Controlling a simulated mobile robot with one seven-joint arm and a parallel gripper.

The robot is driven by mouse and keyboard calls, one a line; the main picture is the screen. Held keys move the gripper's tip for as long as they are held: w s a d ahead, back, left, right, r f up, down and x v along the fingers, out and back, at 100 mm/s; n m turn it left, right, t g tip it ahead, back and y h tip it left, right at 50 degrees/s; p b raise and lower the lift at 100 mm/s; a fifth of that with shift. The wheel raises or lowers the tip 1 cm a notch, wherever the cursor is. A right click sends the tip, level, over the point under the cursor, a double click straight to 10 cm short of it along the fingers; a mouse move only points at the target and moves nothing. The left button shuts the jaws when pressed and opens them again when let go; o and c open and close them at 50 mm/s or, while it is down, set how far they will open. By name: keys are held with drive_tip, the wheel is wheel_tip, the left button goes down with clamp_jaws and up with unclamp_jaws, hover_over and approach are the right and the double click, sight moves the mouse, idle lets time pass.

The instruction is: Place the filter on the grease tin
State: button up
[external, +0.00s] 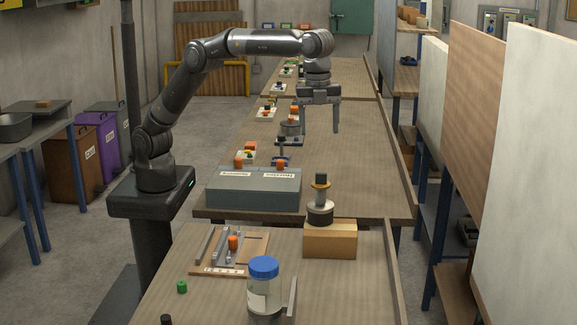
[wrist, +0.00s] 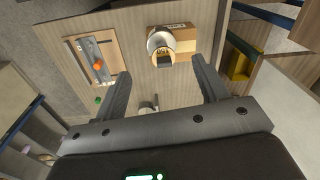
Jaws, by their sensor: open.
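My gripper (external: 318,123) is open and empty, pointing down high above the middle table in the external view. Its fingers (wrist: 159,66) are spread wide in the wrist view. A round dark-and-pale piece (external: 320,213) with an upright orange-and-black top sits on a wooden block (external: 330,241) on the near table. In the wrist view this round piece (wrist: 158,40) shows beyond and between the fingertips, well apart from them. A clear jar (external: 264,295) with a blue lid stands at the near table's front. I cannot tell which things are the filter and grease tin.
A board with grey rails and an orange knob (external: 233,243) lies on the near table; a green cap (external: 182,286) is in front. A grey labelled box (external: 254,190) stands on the middle table, with small fixtures behind it. Panels stand at right.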

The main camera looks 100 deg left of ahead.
drive_tip(key=s+a+r+n+t, duration=0.1)
drive_tip(key=s+a+r+n, duration=0.25)
drive_tip(key=s+a, duration=0.55)
drive_tip(key=s+a+r+n+t, duration=0.25)
drive_tip(key=s+a+n, duration=0.25)
drive_tip(key=a, duration=0.8)
drive_tip(key=s+a+f+n, duration=0.4)
drive_tip(key=s+a+f, duration=0.1)
drive_tip(key=s, duration=0.5)
drive_tip(key=s+a+f+n+t, duration=0.1)
drive_tip(key=s+a+f+n, duration=0.2)
drive_tip(key=s+a+f, duration=0.3)
drive_tip(key=s+a, duration=0.1)
drive_tip(key=s, duration=0.4)
drive_tip(key=shift+s+f+n, duration=0.2)
drive_tip(key=shift+f+n, duration=0.05)
drive_tip(key=shift+n, duration=0.1)
